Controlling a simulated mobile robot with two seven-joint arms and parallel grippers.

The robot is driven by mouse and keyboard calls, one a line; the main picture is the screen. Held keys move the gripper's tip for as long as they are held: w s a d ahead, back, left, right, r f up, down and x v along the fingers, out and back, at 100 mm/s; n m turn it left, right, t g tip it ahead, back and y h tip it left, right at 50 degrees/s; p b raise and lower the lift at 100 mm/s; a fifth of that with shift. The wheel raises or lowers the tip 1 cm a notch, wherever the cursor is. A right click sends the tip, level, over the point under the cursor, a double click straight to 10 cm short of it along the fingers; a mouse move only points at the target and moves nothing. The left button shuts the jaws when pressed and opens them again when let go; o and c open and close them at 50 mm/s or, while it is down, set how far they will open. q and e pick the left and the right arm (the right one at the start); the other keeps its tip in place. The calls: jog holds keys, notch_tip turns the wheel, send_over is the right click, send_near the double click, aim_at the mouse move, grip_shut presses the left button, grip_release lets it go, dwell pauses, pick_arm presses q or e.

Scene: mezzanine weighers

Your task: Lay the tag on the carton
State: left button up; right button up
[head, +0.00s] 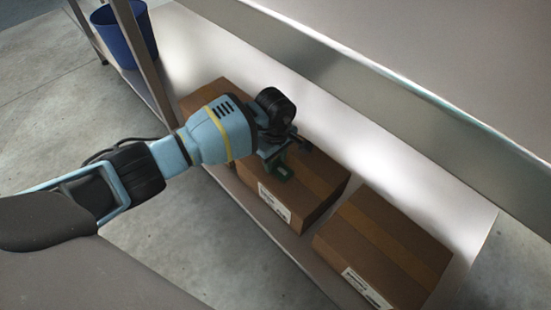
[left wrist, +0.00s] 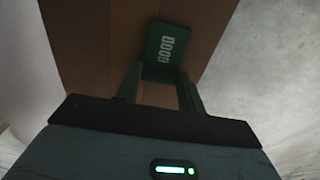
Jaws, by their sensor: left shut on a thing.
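My left gripper (head: 281,160) is above the brown carton (head: 318,198) in the middle of the shelf and points down at its top. It is shut on a green tag (head: 280,173). In the left wrist view the tag (left wrist: 165,50) shows white letters reading GOOD, just beyond the fingers (left wrist: 160,84), with the brown carton top (left wrist: 90,45) behind it. I cannot tell whether the tag touches the carton. My gripper and wrist hide part of the carton top. My right gripper is not in view.
A second brown carton (head: 385,245) with a white label stands to the right, a narrow gap away. More brown cardboard (head: 203,95) shows behind my wrist. A blue bin (head: 125,35) stands at the far left. A grey upper shelf (head: 450,60) overhangs the back.

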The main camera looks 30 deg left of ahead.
aim_at(275, 161)
pick_arm(q)
jog(key=shift+f, duration=0.1)
jog(key=shift+f, duration=0.1)
jog(key=o, duration=0.7)
jog(key=shift+o, duration=1.2)
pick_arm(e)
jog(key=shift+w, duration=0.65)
pick_arm(q)
notch_tip(275, 161, up, 12)
jog(key=p, duration=0.4)
jog(key=shift+r, duration=0.2)
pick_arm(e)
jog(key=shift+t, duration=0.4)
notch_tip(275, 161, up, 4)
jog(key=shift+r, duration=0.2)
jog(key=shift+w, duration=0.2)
